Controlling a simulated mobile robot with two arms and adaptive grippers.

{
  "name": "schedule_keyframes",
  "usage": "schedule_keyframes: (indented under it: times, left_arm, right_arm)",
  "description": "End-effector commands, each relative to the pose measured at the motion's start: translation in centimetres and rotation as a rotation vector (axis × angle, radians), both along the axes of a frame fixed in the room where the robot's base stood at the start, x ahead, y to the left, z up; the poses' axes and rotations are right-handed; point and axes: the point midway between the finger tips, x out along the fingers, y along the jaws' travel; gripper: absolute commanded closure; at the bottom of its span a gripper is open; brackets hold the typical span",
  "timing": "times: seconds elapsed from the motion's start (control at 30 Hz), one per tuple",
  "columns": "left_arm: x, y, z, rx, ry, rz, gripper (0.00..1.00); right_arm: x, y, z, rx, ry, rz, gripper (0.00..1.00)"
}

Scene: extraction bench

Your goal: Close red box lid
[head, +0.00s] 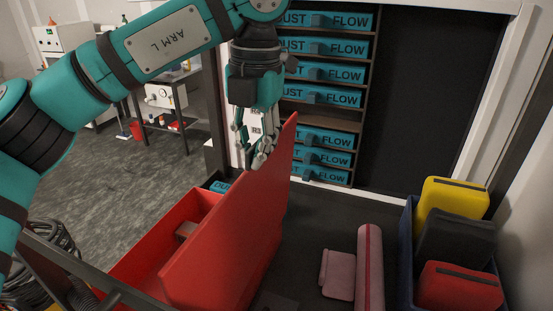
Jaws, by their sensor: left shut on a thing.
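The red box (128,271) stands on the dark bench at the lower left of the head view. Its inside shows on the left, with a small brownish thing (186,230) in it. The red lid (235,235) stands raised and steeply tilted along the box's right side. My left gripper (261,158) points down at the lid's far upper corner, with its fingers shut on the lid's edge. Part of the fingers is hidden behind the lid. My right gripper is not in view.
A pink roll (369,265) and a folded pink cloth (338,274) lie right of the lid. A blue crate (405,250) holds yellow, black and red cases at the right. A shelf of teal drawers (335,97) stands behind. Dark bench surface between lid and roll is clear.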

Motion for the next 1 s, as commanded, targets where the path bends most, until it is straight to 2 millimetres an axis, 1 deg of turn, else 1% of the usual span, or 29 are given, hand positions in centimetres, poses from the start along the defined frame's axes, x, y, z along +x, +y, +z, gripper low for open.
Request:
schedule_keyframes:
  times: [0.03,0.17,0.3,0.5,0.7,0.83,1.0]
  left_arm:
    - [0.5,1.4,-0.3,-0.035,0.011,0.009,1.0]
    - [1.5,4.7,-0.2,-0.127,0.043,0.011,1.0]
    - [2.6,7.9,-0.4,-0.115,0.038,0.007,1.0]
    - [3.9,11.9,-1.3,-0.113,0.038,0.007,1.0]
    - [4.8,14.5,-2.3,-0.11,0.038,0.005,1.0]
    - [5.1,15.3,-2.7,-0.108,0.039,0.004,1.0]
    - [5.2,15.7,-2.9,-0.106,0.038,0.003,1.0]
  right_arm:
    - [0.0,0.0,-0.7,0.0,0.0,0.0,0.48]
    - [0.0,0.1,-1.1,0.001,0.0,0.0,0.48]
    - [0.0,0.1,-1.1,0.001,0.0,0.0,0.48]
    - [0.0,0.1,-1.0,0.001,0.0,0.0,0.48]
    - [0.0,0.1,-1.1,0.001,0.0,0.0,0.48]
    - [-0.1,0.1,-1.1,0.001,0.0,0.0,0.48]
    - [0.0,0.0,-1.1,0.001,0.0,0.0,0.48]
